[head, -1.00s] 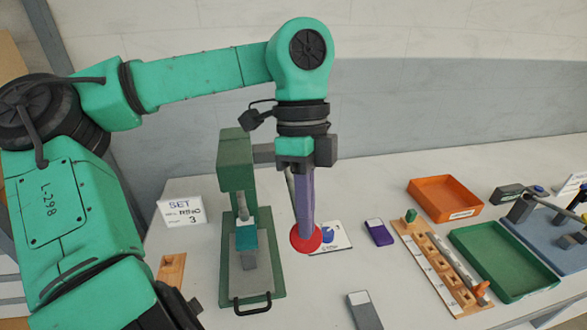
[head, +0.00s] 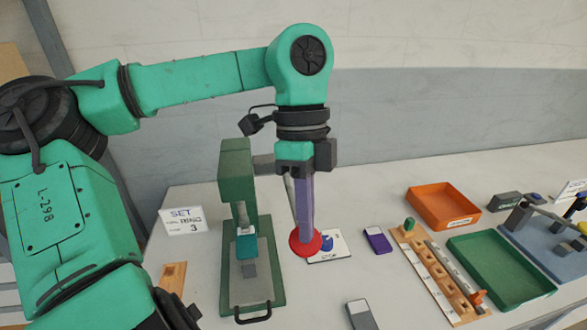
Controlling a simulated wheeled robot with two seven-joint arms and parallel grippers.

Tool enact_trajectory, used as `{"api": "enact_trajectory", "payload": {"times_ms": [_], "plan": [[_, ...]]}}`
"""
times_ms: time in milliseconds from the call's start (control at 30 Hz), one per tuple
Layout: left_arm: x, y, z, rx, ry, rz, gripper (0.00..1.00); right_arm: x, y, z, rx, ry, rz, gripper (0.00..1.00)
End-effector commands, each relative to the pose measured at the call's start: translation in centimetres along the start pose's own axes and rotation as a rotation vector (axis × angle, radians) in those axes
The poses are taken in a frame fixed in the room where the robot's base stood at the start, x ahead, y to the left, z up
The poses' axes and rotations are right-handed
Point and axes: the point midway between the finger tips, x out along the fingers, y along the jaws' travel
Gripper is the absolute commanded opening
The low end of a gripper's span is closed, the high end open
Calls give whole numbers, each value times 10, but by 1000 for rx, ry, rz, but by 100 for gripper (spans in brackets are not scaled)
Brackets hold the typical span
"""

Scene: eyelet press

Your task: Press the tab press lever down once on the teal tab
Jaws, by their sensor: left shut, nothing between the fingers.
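The green tab press (head: 235,165) stands on its base plate left of the middle. The teal tab (head: 246,247) lies on the press base under the ram. A grey lever rod (head: 291,195) runs down to a red knob (head: 305,243) at the right of the press. My left gripper (head: 304,232) points straight down, with its long purple fingers shut and empty. Its fingertips are at the red knob and appear to touch it; they partly hide the rod. My right gripper is not in view.
A SET sign (head: 182,219) stands left of the press. A card (head: 335,245) lies beside the knob. To the right are a purple block (head: 377,239), a wooden rack (head: 414,263), an orange tray (head: 411,208) and a green tray (head: 456,248). A grey block (head: 362,315) lies in front.

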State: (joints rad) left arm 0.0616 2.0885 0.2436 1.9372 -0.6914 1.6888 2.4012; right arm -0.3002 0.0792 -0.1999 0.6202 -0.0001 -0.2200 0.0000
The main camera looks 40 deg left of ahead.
Motion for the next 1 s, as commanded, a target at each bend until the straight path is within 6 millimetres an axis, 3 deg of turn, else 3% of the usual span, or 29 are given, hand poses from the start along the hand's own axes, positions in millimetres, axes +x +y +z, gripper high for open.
{"api": "enact_trajectory", "payload": {"times_ms": [400, 567, 833, 1000], "plan": [[-30, 2, -2, -1, -2, -1, 0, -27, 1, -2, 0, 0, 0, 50], [-32, 2, -1, -1, -2, -1, 0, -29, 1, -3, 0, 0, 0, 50], [-56, 3, -2, -2, -1, 0, 0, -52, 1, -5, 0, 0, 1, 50], [-60, 2, -1, -1, -1, 0, 0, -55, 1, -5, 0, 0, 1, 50]]}}
